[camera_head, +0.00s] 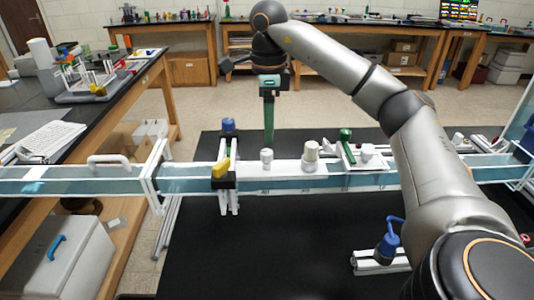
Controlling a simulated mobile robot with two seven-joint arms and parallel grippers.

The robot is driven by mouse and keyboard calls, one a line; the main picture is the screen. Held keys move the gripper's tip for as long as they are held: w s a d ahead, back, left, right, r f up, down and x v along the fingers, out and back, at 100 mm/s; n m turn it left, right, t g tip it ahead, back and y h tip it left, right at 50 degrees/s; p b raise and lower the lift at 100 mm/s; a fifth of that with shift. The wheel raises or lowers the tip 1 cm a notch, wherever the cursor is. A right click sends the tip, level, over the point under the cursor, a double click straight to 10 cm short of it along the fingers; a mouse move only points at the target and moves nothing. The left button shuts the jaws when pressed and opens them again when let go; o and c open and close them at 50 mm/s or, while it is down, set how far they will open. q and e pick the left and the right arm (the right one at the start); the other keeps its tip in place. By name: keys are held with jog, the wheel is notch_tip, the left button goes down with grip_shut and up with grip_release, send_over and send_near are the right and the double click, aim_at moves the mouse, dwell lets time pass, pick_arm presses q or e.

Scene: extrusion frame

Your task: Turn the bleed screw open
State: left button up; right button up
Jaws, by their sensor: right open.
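My right gripper (268,135) points straight down behind the long white and teal channel, its green fingers seen nearly edge-on. It is open, and I see nothing held in it. Its tips end close to a small white cap (267,156) on the channel, and I cannot tell whether they touch. A larger white knob (311,152) and a green handle (346,139) stand to the right. A yellow knob (220,168) on a black clamp and a blue knob (228,125) are to the left. I cannot tell which part is the bleed screw. My left gripper is not in view.
A blue-handled fitting (387,245) sits on a white rail at lower right. A black bench (90,108) with a keyboard (50,138) is at left. A grey case (62,262) stands at lower left. The black mat (270,245) in front of the channel has clear room.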

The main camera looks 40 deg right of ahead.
aim_at(268, 152)
notch_tip(268, 152, down, 6)
jog(key=shift+f, duration=0.25)
grip_shut()
dwell(0.6)
